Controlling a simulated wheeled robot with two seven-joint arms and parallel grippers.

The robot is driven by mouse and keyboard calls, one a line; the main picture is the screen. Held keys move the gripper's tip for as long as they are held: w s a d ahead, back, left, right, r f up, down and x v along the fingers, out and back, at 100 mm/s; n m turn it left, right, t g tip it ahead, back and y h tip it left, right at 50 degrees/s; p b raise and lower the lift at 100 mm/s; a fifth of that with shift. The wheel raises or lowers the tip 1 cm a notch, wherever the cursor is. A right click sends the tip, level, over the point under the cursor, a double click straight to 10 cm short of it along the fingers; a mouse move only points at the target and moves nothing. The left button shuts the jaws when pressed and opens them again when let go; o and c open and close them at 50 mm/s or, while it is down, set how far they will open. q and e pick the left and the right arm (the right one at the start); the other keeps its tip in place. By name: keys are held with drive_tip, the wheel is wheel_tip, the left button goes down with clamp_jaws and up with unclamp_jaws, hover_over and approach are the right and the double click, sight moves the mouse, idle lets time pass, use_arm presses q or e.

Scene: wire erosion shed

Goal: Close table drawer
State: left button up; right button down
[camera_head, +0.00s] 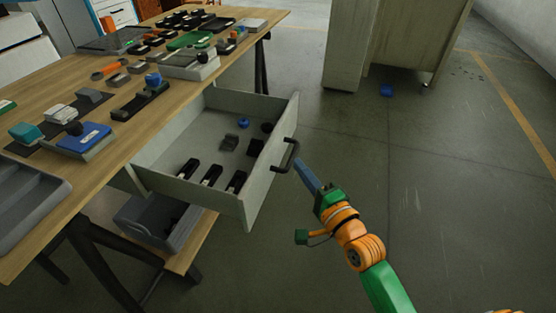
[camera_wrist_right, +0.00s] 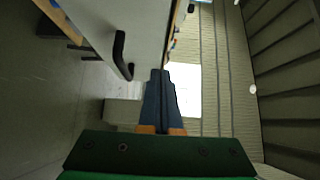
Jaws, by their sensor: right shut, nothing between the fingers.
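The table drawer (camera_head: 212,150) is pulled out from under the wooden table (camera_head: 50,190) and holds several small dark parts and a blue one. Its pale front panel (camera_head: 262,185) bears a black bar handle (camera_head: 288,156). My right gripper (camera_head: 303,170) is just right of the handle in the head view, its blue fingers pointing at the panel side. In the right wrist view the shut fingers (camera_wrist_right: 158,95) are beside the handle (camera_wrist_right: 121,55), with a gap visible between them. Nothing shows between the fingers. My left gripper is not in view.
The tabletop carries several blocks, trays and tools, with a grey tray (camera_head: 30,200) at the near left. A grey bin (camera_head: 160,220) sits on a low shelf below the drawer. A cabinet (camera_head: 400,40) stands at the back. The floor right of the drawer is clear.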

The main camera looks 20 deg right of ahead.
sight(271, 147)
drive_tip(key=w+a, duration=0.1)
drive_tip(key=w, duration=0.1)
drive_tip(key=w+a, duration=0.2)
drive_tip(key=shift+w+a+b, duration=0.15)
drive_tip(key=shift+w+b, duration=0.1)
drive_tip(key=shift+b, duration=0.05)
drive_tip(key=shift+w+a, duration=0.2)
drive_tip(key=shift+a, duration=0.1)
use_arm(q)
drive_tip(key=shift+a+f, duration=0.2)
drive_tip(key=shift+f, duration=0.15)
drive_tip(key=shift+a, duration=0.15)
use_arm(e)
drive_tip(key=shift+w, duration=0.1)
